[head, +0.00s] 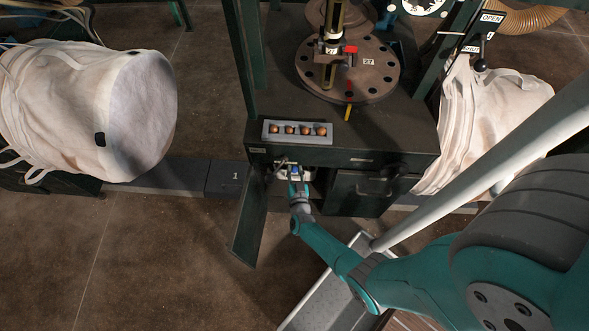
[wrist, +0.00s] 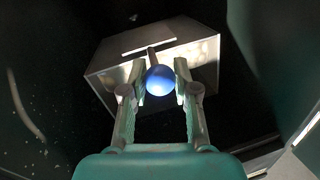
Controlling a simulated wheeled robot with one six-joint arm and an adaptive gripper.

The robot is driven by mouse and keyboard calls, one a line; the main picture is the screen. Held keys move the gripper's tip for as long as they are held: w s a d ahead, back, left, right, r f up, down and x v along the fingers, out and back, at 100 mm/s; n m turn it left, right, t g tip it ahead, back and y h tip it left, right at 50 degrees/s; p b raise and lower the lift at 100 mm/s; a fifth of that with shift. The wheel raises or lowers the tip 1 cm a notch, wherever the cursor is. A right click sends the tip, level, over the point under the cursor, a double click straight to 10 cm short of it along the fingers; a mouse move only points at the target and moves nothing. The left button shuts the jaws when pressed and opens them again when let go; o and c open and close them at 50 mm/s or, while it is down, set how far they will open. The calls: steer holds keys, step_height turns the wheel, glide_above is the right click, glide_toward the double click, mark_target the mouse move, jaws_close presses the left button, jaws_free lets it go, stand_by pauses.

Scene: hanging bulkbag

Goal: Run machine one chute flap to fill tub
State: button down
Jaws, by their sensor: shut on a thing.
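My gripper (head: 296,180) reaches into an open compartment under the dark machine table (head: 400,135). In the wrist view my gripper (wrist: 161,76) is shut on a blue ball knob (wrist: 160,80), with one finger on each side. The knob sits on a short stem at a slot in a pale metal box (wrist: 202,54). The knob shows small and partly hidden in the head view (head: 295,171). I cannot make out a flap or a tub inside the compartment.
An open door (head: 250,220) hangs left of my arm. A closed drawer front (head: 357,190) is to the right. An OPEN/SHUT lever (head: 480,55) is upper right.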

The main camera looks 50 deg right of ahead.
steer(key=shift+d+r+g+y, duration=0.15)
steer(key=shift+r+g+y, duration=0.45)
steer(key=c, duration=0.9)
jaws_free()
steer(key=shift+o, duration=0.2)
steer(key=v, duration=1.2)
steer(key=shift+r, duration=0.1)
